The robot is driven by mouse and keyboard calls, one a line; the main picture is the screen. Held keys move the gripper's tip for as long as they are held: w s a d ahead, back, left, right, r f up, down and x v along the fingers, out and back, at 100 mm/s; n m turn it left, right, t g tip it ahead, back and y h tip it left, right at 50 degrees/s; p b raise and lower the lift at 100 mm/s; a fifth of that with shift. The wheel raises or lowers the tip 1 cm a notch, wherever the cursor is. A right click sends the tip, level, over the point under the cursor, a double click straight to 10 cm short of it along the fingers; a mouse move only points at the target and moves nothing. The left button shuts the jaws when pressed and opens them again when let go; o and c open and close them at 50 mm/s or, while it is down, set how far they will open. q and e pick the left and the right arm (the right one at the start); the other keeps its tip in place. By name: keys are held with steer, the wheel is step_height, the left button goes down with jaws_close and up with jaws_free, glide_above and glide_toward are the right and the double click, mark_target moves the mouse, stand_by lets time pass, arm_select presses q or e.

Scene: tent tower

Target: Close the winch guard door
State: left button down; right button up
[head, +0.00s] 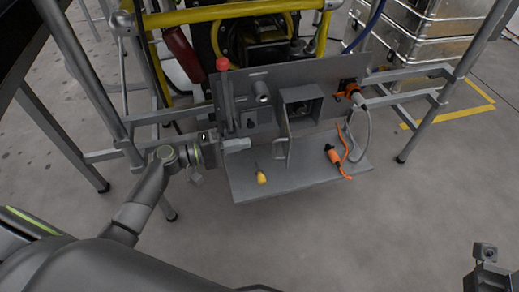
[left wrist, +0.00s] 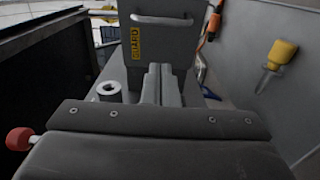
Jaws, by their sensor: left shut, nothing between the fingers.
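The winch guard door (head: 284,134) is open and stands out from the grey panel (head: 240,80), at the left side of the box opening (head: 302,103). Its handle (head: 280,149) faces left. In the left wrist view the door (left wrist: 170,50) is a grey plate with a yellow GUARD label and the handle (left wrist: 160,19) near its top. My left gripper (head: 248,144) is shut and empty, left of the door with its fingers pointing at it. In the left wrist view its fingertips (left wrist: 158,70) overlap the door's lower part; contact cannot be told. My right gripper's fingers are hidden; only wrist hardware shows at bottom right.
A grey shelf (head: 240,188) below the panel carries a yellow-handled tool (head: 261,177) and an orange connector (head: 333,156). An orange plug with a cable (head: 350,90) is at the right. A red-knobbed lever (head: 223,66) stands near my left gripper. Metal posts flank the panel.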

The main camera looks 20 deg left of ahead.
arm_select(q)
steer(key=shift+w+d, duration=0.15)
steer(key=shift+d, duration=2.6)
